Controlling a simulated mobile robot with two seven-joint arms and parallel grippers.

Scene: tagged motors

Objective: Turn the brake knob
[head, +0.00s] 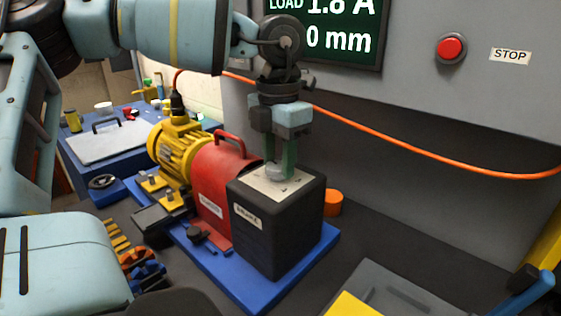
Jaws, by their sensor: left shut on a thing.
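The brake is a black box (273,233) with a pale top plate and a white label on its side. It stands on a blue base plate (258,292), beside a red guard (222,188) and a yellow motor (177,150). A grey knob (274,174) sits on the pale top plate. My left gripper (281,168) points straight down over the box, with its green fingers shut on the knob. The fingers partly hide the knob, so its turn angle cannot be read. My right gripper is not in view.
An orange cable (400,143) runs across the grey panel behind. A display (335,28) reads LOAD 1.8 A and 0 mm. A red stop button (451,48) is on the panel. An orange cylinder (333,203) stands right of the box. A grey case (385,290) lies front right.

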